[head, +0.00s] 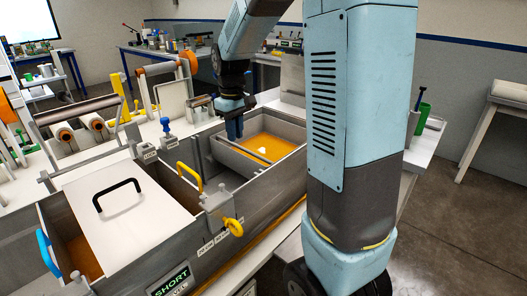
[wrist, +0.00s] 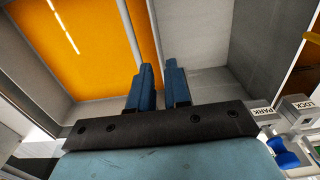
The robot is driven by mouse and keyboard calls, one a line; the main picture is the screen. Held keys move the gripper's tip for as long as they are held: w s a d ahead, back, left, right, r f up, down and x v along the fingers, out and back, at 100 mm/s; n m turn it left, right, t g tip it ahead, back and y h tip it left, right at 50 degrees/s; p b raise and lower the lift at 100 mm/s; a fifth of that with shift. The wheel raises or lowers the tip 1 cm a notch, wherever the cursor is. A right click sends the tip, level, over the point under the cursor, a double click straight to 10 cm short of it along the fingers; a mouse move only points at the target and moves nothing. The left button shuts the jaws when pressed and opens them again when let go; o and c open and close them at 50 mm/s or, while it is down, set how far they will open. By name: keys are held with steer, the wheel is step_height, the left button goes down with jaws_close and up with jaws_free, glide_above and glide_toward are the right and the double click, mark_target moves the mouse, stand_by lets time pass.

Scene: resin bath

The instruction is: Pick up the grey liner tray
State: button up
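The grey liner tray (head: 235,158) sits in the right-hand part of the long metal bath, with orange resin (head: 279,146) showing inside it. My gripper (head: 235,136) points down at the tray's left side, close to its rim. In the wrist view, the two blue fingers (wrist: 159,78) are apart, with a visible gap between them. A grey wall edge and a narrow orange strip run up from the gap. I cannot tell whether the fingers touch the rim. My arm hides part of the tray's far side.
Left along the bath (head: 130,246) are a white lid (head: 118,222) with a black handle and a yellow handle (head: 188,177). A blue knob (head: 165,126) stands by the LOCK and PARK labels. Rollers (head: 80,134) stand behind. Floor to the right is clear.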

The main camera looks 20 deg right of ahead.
mark_target(235, 154)
step_height(235, 154, down, 5)
steer(key=shift+r, duration=0.1)
steer(key=f, duration=0.2)
steer(key=w+f, duration=0.1)
steer(key=shift+f, duration=0.4)
steer(key=shift+s+f, duration=0.1)
steer(key=shift+f, duration=0.55)
jaws_close()
